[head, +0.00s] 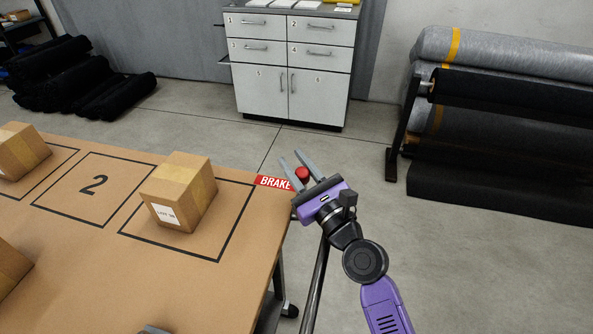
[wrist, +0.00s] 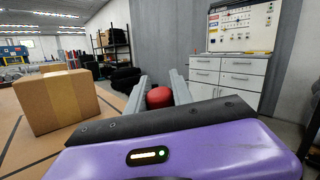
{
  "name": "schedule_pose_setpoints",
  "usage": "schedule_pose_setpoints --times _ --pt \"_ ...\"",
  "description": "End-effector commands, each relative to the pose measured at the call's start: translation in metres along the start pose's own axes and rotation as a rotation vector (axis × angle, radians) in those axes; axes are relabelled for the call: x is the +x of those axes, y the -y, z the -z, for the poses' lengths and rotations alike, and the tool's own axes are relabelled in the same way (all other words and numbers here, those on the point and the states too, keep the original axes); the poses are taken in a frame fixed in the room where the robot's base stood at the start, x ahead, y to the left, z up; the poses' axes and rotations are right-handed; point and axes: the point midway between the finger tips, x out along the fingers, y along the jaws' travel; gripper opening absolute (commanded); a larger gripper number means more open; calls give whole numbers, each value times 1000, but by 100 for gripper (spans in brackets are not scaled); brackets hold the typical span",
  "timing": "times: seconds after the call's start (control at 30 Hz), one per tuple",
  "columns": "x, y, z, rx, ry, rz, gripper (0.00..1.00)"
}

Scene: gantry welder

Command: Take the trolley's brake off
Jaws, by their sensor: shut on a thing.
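The trolley (head: 245,250) has a brown top with marked squares. A red label reading BRAKE (head: 273,183) lies at its right corner. A red ball-shaped brake knob (head: 302,174) is beside the label, and it also shows in the wrist view (wrist: 159,97). My gripper (head: 295,164) is at the trolley's right edge. Its two grey fingers lie on either side of the red knob and are shut on it. The lever below the knob is hidden by the gripper.
A cardboard box (head: 180,192) stands on the trolley left of my gripper, with more boxes (head: 22,150) farther left. A white cabinet (head: 290,62) stands at the back. A rack of dark and grey rolls (head: 500,110) is at the right. The floor between is clear.

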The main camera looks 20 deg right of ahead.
Motion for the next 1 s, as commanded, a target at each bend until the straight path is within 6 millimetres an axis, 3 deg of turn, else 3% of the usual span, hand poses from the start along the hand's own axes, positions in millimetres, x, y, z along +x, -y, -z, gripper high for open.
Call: schedule_pose_setpoints --times 0.47,0.5,0.6,1.0 --pt "-3 -2 0 -19 18 1 0" --pt "-3 -2 0 -19 18 1 33" --pt "-3 -2 0 -19 18 1 50" --pt "-2 -1 -7 -20 19 1 50"
